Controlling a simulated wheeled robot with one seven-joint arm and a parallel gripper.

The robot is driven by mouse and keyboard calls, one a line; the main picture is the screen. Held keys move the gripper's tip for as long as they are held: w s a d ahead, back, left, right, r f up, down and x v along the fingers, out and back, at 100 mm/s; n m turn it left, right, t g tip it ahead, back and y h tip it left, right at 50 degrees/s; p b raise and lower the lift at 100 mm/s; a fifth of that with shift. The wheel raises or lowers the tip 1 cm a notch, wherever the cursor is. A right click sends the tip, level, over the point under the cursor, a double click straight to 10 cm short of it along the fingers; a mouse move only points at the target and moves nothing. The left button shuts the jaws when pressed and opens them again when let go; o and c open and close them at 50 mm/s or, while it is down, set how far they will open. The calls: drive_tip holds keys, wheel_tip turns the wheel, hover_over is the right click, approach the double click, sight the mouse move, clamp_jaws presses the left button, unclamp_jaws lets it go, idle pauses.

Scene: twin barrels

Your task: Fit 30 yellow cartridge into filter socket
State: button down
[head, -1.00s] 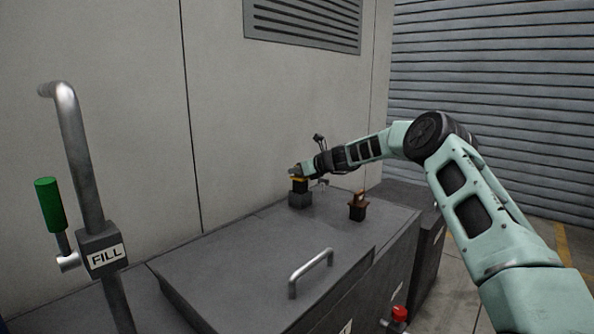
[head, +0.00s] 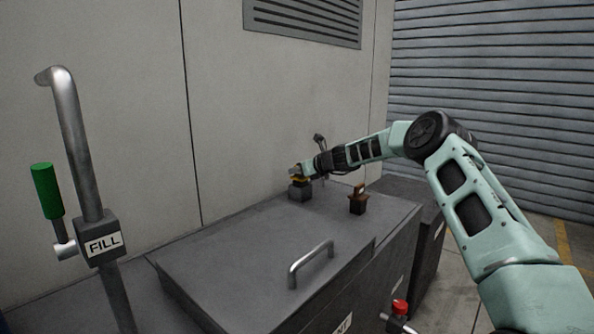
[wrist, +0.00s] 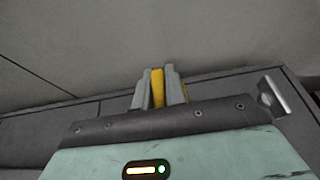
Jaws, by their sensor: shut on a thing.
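My gripper (head: 297,173) is shut on the yellow cartridge (head: 299,180) above the grey block-shaped filter socket (head: 300,194), at the back of the dark grey cabinet top. The cartridge's yellow top shows just above the socket, and its dark lower body is no longer visible, so it sits in or close against the socket; how deep I cannot tell. In the wrist view the yellow cartridge (wrist: 157,88) stands between my two grey fingers. The socket's opening is hidden.
A dark block with a brown handle-like top (head: 358,198) stands right of the socket. A lid handle (head: 311,263) rises from the cabinet top (head: 235,255). A FILL pipe (head: 85,170) with a green lever is at left, a red-capped valve (head: 399,308) at front. The wall is close behind.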

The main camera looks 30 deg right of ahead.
drive_tip(key=shift+f+b, duration=0.6)
drive_tip(key=shift+f, duration=0.4)
drive_tip(key=c, duration=1.4)
unclamp_jaws()
drive_tip(key=shift+o, duration=0.2)
drive_tip(key=v, duration=1.7)
drive_tip(key=shift+s, duration=0.2)
drive_tip(key=shift+d+r, duration=0.1)
